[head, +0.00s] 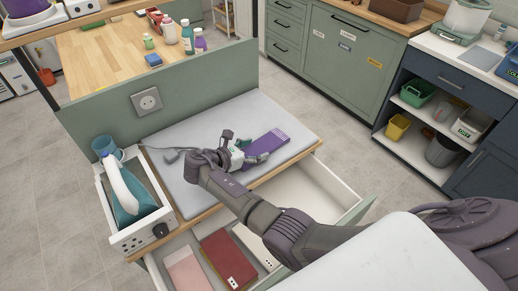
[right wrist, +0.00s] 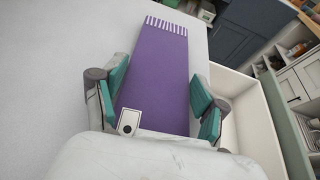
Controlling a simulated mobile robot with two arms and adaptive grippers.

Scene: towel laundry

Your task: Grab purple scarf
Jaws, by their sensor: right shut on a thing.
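The purple scarf (head: 268,143) is a folded flat strip with a white-striped fringed end, lying on the grey-white top of the counter (head: 205,130). My right gripper (head: 243,153) reaches over the counter to the scarf's near end. In the right wrist view the scarf (right wrist: 158,62) runs away between the teal-padded fingers (right wrist: 160,100), its fringe at the far end and a small white tag at the near end. The right gripper is shut on the scarf; the exact contact is hard to see. My left gripper is not in view.
An open drawer (head: 340,195) below the counter holds folded red (head: 228,258) and pink (head: 185,272) cloths. A wooden table (head: 110,55) with bottles stands behind the green panel.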

